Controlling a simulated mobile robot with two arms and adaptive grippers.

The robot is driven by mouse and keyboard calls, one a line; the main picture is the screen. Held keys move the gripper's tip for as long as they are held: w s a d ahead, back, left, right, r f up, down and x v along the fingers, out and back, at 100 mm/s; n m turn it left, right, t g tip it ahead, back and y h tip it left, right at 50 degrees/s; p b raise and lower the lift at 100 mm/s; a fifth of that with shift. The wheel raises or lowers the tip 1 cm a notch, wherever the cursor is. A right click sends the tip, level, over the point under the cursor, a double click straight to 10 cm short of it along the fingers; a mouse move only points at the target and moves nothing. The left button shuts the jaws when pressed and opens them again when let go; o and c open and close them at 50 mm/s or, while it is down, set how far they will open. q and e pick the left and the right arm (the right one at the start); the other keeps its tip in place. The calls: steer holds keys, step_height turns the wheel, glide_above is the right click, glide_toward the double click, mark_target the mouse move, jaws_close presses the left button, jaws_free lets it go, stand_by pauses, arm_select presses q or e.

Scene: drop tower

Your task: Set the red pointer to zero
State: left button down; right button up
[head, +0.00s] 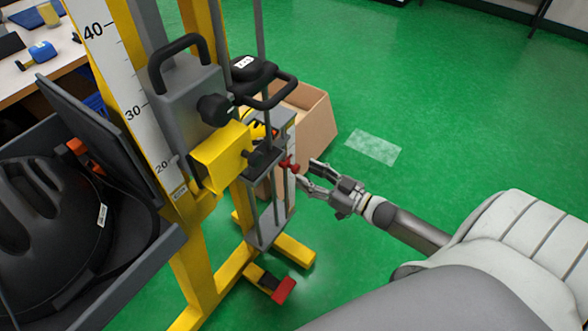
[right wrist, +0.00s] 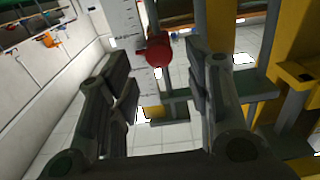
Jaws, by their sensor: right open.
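The red pointer (head: 289,163) sits on a narrow white scale (head: 291,187) at the right side of the drop tower's grey frame. In the right wrist view the red pointer (right wrist: 158,51) shows as a round red knob in front of the white ruler strip (right wrist: 125,30). My right gripper (head: 313,174) is open and close to the pointer, to its right in the head view. In the right wrist view the pointer lies between and beyond the two fingers (right wrist: 160,85), with no visible contact. The scale's numbers are too small to read. My left gripper is out of view.
The yellow tower column (head: 203,250) carries a tall scale marked 20 to 40 (head: 117,75) and a grey block with a handle (head: 190,90). A cardboard box (head: 313,120) stands behind. A dark bin (head: 165,250) is at left.

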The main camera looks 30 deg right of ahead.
mark_target(298, 170)
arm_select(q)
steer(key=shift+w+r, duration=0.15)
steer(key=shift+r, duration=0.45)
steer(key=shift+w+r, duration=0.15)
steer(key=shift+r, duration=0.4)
arm_select(e)
steer(key=shift+x, duration=2.45)
jaws_close()
